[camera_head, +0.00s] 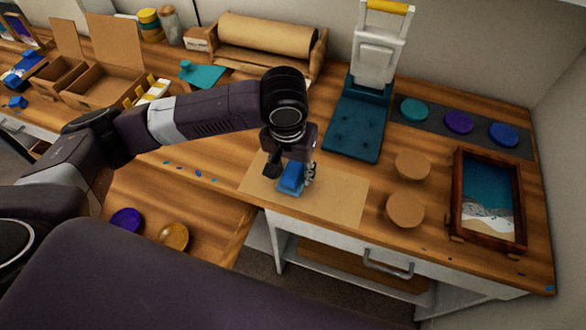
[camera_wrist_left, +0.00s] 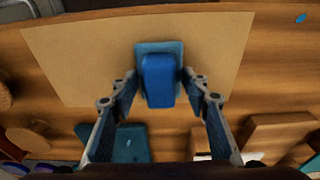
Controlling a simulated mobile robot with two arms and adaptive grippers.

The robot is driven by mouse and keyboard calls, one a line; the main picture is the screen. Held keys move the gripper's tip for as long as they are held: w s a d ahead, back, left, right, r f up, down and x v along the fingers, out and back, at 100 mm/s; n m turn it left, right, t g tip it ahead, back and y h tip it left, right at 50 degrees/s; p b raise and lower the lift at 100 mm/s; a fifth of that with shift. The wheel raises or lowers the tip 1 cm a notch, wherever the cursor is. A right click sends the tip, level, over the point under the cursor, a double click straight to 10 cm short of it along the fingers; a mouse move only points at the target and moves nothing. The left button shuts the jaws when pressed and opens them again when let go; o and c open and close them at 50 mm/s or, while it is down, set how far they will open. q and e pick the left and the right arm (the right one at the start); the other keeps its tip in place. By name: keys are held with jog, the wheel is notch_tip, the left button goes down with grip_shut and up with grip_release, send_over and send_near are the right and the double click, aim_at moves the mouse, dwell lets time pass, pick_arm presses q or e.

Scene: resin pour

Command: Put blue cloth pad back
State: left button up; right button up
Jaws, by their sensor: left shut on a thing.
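The blue cloth pad (camera_head: 291,178) is over the brown paper sheet (camera_head: 340,199) near the front of the bench. In the left wrist view, the blue pad (camera_wrist_left: 158,80) sits over a paler, flat blue square (camera_wrist_left: 147,47). My left gripper (camera_head: 296,182) points down, with its fingers on both sides of the pad. The fingers (camera_wrist_left: 158,84) are shut on it in the wrist view. Whether the pad touches the paper is hard to tell. My right gripper is not in view.
A teal press (camera_head: 357,126) stands behind the paper. Two round cork discs (camera_head: 405,210) and a framed ocean-style tray (camera_head: 457,198) are to the right. Cardboard boxes (camera_head: 103,84) and a paper roll (camera_head: 266,35) are at the back left. Bare wood shows around the paper.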

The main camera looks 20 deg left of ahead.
aim_at(291, 175)
pick_arm(q)
jog(key=o, duration=1.3)
jog(key=shift+f, duration=0.1)
jog(key=r, duration=0.4)
jog(key=s+r, duration=0.1)
jog(key=r, duration=0.7)
jog(key=shift+s+r+p, duration=0.1)
jog(key=shift+s+p, duration=0.25)
jog(key=shift+s, duration=0.05)
